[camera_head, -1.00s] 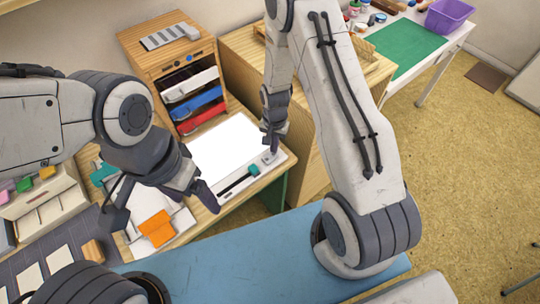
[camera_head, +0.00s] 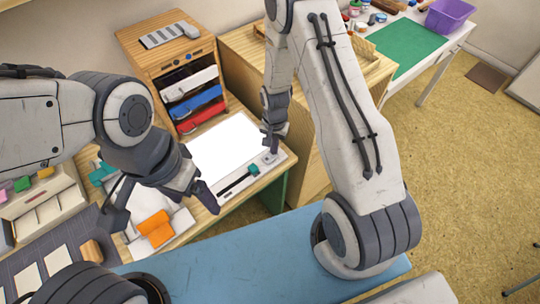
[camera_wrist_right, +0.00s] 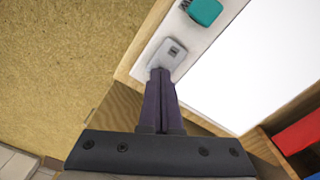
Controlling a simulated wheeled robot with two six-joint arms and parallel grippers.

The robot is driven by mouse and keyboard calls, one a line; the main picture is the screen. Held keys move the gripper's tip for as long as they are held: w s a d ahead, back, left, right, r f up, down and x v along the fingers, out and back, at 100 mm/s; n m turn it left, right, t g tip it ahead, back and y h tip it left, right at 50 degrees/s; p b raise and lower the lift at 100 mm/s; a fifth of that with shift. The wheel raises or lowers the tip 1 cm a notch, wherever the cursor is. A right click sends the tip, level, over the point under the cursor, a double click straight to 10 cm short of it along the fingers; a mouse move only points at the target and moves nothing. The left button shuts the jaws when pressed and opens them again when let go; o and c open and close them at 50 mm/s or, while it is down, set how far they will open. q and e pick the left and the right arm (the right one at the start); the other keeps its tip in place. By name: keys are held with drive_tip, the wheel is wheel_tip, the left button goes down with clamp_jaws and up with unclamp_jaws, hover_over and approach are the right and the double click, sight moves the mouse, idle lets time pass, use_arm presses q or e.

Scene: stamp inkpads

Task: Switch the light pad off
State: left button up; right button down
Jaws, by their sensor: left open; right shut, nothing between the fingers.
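The light pad (camera_head: 224,147) lies on the wooden desk, and its panel glows bright white in the head view. It also shows lit in the right wrist view (camera_wrist_right: 240,80). A small grey switch housing (camera_wrist_right: 168,55) sits on the pad's pale border, with a dark marked button on it. My right gripper (camera_wrist_right: 160,75) is shut and empty, its fingertips at the near edge of this housing. I cannot tell whether they press on it. In the head view my right gripper (camera_head: 271,147) is over the pad's right corner. My left gripper (camera_head: 165,210) is open and empty, left of the pad.
A teal block (camera_wrist_right: 205,11) lies on the pad's border beside the switch. A wooden drawer unit (camera_head: 172,62) stands behind the pad. An orange object (camera_head: 155,229) and papers lie left. A blue bench surface (camera_head: 250,255) is in front.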

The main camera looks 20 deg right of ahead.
drive_tip(key=shift+f+b, duration=0.4)
drive_tip(key=shift+f, duration=0.15)
drive_tip(key=shift+r, duration=0.15)
wheel_tip(320, 180, up, 7)
drive_tip(key=p, duration=0.5)
drive_tip(key=shift+p, duration=0.35)
idle(0.4)
